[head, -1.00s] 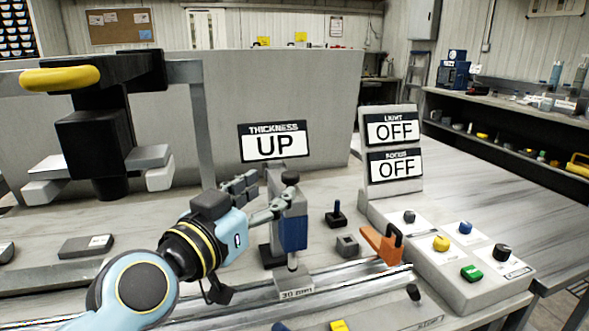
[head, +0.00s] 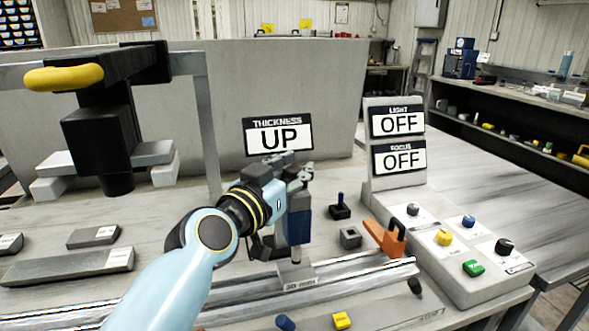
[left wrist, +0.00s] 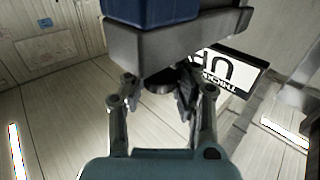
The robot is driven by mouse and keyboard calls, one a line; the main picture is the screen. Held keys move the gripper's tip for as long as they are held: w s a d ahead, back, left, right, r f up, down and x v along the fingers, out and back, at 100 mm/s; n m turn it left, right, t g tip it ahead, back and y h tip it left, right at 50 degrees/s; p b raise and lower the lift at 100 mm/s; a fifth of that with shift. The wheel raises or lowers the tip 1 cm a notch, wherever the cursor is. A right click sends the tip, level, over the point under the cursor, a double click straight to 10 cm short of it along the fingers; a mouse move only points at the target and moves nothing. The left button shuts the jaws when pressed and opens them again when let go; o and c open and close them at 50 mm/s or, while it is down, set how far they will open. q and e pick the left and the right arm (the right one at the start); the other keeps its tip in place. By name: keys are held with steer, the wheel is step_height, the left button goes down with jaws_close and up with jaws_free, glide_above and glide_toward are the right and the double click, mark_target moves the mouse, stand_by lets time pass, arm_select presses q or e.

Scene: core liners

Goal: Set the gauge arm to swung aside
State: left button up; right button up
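The gauge is a blue and grey block (head: 299,220) on a post above the rail, behind a "30 mm" label. The thickness sign (head: 279,135) reads UP. My left gripper (head: 300,172) is at the top of the gauge in the head view and hides the dark knob there. In the left wrist view the gripper (left wrist: 158,84) is open, with its fingers on either side of a dark round knob (left wrist: 159,80) under the grey bar (left wrist: 176,42). Contact with the knob cannot be told. My right gripper is not in view.
An orange clamp-like piece (head: 386,238) and a small grey block (head: 350,238) are right of the gauge. A control box (head: 465,285) with coloured knobs stands further right, below light and focus signs reading OFF. A black press-like device (head: 100,140) stands at left.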

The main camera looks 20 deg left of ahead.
arm_select(q)
jaws_close()
steer(key=shift+w, duration=0.1)
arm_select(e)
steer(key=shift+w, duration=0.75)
arm_select(q)
steer(key=b, duration=0.1)
steer(key=a+m+h+b, duration=0.1)
steer(key=b, duration=0.1)
steer(key=shift+s+a+f+h, duration=0.1)
steer(key=shift+s+f+h, duration=0.15)
steer(key=shift+f+h, duration=0.05)
steer(key=shift+s+a+h+b, duration=0.1)
steer(key=shift+a+h+b, duration=0.2)
steer(key=shift+b, duration=0.15)
steer(key=shift+d+g, duration=0.1)
steer(key=shift+g, duration=0.3)
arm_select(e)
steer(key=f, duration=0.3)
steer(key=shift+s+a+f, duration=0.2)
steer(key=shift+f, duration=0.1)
